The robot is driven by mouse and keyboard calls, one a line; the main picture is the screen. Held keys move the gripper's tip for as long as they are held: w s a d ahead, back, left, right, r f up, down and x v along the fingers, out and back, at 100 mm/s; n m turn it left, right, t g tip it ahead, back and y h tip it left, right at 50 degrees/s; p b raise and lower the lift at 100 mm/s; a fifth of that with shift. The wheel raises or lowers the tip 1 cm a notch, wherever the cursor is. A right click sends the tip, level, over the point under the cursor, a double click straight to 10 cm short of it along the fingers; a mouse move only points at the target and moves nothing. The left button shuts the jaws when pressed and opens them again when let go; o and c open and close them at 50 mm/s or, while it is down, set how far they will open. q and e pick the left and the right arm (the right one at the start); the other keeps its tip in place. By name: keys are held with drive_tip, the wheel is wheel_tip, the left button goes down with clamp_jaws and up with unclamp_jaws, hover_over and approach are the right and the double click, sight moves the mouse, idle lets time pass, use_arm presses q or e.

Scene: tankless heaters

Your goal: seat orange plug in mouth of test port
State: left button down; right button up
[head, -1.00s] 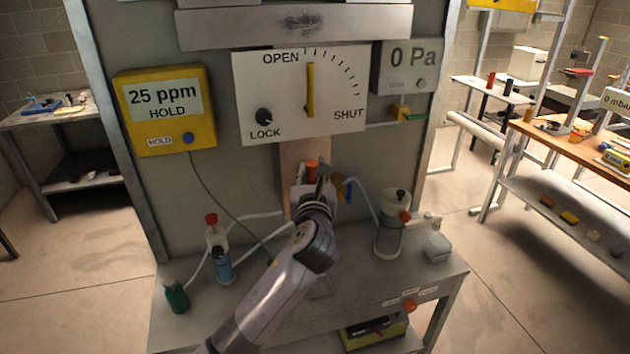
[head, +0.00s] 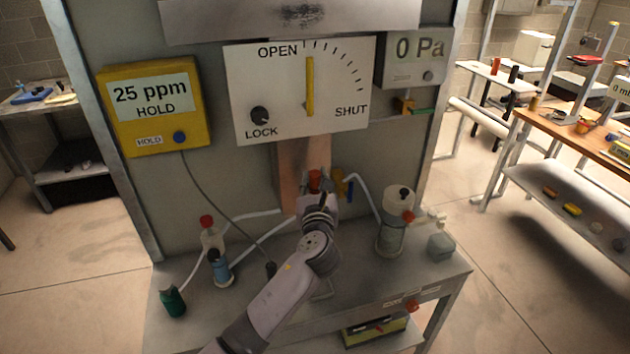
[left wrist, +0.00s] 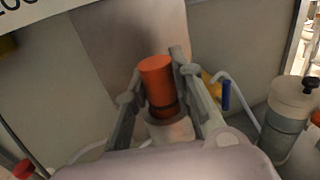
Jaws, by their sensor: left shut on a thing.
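My left gripper (head: 322,200) is shut on the orange plug (head: 315,181) in front of the copper-coloured strip on the panel. In the left wrist view the orange plug (left wrist: 158,86) stands nearly upright between the two fingers (left wrist: 160,95), with a dark band near its lower end. A pale round piece (left wrist: 172,131), perhaps the mouth of the test port, shows just under the plug. My gripper partly hides it, and I cannot tell whether the plug sits inside it or above it. My right gripper is not in view.
A yellow valve with a blue handle (head: 343,184) is close to the right of the gripper. A clear canister (head: 394,228) stands further right. A red-capped bottle (head: 214,247) and a green bottle (head: 172,301) stand left. Hoses and a cable cross the bench (head: 240,311).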

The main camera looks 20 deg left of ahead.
use_arm(q)
drive_tip(key=shift+f, duration=0.1)
drive_tip(key=shift+s, duration=0.1)
drive_tip(key=c, duration=1.8)
unclamp_jaws()
drive_tip(key=shift+f, duration=0.1)
drive_tip(key=shift+o, duration=2)
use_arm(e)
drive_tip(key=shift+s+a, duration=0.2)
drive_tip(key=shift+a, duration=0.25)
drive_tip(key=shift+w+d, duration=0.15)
